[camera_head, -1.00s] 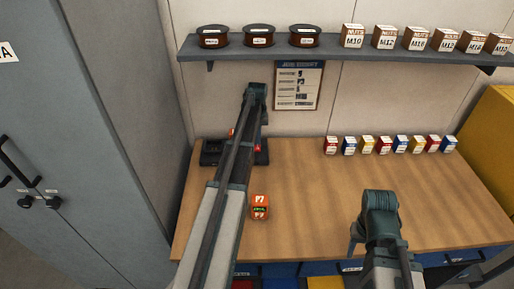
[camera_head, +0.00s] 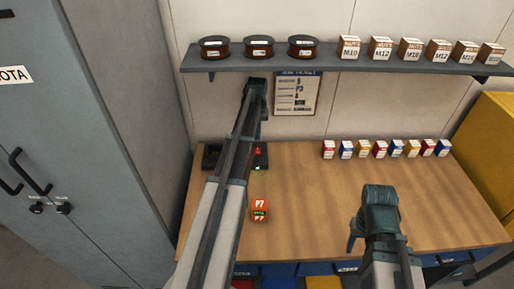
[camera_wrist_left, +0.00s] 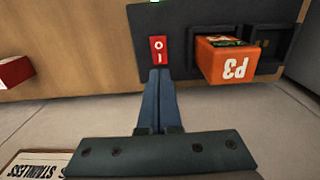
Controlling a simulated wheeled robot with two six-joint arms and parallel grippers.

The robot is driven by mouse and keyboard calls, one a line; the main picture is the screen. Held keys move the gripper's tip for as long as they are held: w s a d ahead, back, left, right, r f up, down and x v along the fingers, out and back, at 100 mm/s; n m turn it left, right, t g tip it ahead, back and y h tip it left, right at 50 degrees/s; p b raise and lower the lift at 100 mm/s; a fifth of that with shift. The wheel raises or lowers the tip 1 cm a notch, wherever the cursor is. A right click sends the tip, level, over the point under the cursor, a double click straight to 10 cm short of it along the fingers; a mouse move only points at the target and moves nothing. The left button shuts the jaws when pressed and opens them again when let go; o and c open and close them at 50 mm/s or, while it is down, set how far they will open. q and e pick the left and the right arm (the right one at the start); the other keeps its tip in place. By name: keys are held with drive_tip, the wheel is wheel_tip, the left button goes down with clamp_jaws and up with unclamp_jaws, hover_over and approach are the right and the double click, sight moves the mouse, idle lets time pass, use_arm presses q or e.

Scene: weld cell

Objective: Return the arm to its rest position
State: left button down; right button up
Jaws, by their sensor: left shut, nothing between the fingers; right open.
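My left arm (camera_head: 229,165) reaches over the bench toward the back wall; its fingers are hidden in the head view. In the left wrist view my left gripper (camera_wrist_left: 159,73) is shut and empty. Its tips are at the lower edge of a red rocker switch (camera_wrist_left: 158,49) marked O and I; I cannot tell if they touch it. An orange block marked P3 (camera_wrist_left: 228,62) sits in a dark device (camera_wrist_left: 192,20) beside the switch. My right gripper (camera_head: 378,240) is open over the front right of the bench, its fingers partly hidden.
An orange P7 block (camera_head: 259,210) stands on the wooden bench (camera_head: 310,200) just right of my left arm. A row of small boxes (camera_head: 380,149) lines the back. A shelf (camera_head: 340,57) with spools and boxes is above. A grey cabinet (camera_head: 90,130) stands left.

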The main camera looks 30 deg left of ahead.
use_arm(q)
drive_tip(key=shift+r+p, duration=0.45)
drive_tip(key=shift+r, duration=0.35)
drive_tip(key=s+d+f+m+b, duration=0.15)
drive_tip(key=s+d, duration=0.45)
drive_tip(key=d, duration=0.6)
drive_tip(key=s+d+f+m+b, duration=0.1)
drive_tip(key=s+d+m, duration=0.3)
drive_tip(key=d, duration=0.8)
drive_tip(key=s+d+f+m+b, duration=0.1)
drive_tip(key=s+d+m, duration=0.1)
drive_tip(key=s+d, duration=0.4)
drive_tip(key=s+d+m+y+b, duration=0.1)
drive_tip(key=s+d+m, duration=0.1)
drive_tip(key=s+d, duration=0.5)
drive_tip(key=s, duration=0.4)
drive_tip(key=shift+s+f, duration=0.25)
drive_tip(key=shift+f, duration=0.15)
